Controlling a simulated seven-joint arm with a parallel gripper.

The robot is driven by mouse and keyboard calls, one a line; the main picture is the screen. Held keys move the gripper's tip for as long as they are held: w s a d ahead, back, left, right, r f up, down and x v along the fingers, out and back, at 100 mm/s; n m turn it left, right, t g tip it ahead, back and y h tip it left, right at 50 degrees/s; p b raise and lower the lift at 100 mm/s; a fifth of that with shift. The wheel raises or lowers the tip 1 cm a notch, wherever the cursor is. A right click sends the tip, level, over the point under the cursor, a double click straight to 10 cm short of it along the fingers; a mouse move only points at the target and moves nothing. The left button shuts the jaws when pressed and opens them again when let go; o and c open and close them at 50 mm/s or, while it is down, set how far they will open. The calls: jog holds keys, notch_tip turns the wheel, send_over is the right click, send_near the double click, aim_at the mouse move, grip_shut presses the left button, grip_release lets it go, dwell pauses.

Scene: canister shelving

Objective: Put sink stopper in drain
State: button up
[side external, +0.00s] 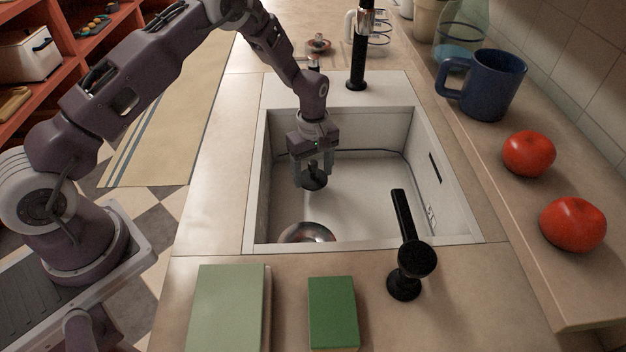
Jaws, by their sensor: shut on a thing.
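My gripper (313,172) points down inside the white sink (380,200) and is shut on a small dark stopper (314,181). The stopper hangs between the fingertips, inside the basin; its exact height above the basin floor is hard to tell. The metal drain (308,232) is a round shiny ring at the near edge of the basin floor, partly hidden by the sink's front rim. The stopper is apart from the drain, beyond it in the picture.
A black faucet (408,255) stands at the near right sink corner, and a tall black fixture (357,60) behind the sink. A blue mug (487,84) and two tomatoes (529,154) sit on the right ledge.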

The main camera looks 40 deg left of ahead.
jog(key=r, duration=0.4)
jog(key=d+r, duration=0.1)
jog(key=r, duration=0.1)
jog(key=shift+s+r, duration=0.35)
jog(key=s+d+f+m, duration=0.1)
jog(key=s+d, duration=0.8)
jog(key=s, duration=0.3)
jog(key=shift+s+f, duration=0.15)
jog(key=shift+f, duration=0.15)
jog(key=shift+f, duration=4.95)
jog(key=o, duration=1.4)
jog(key=shift+o, duration=0.2)
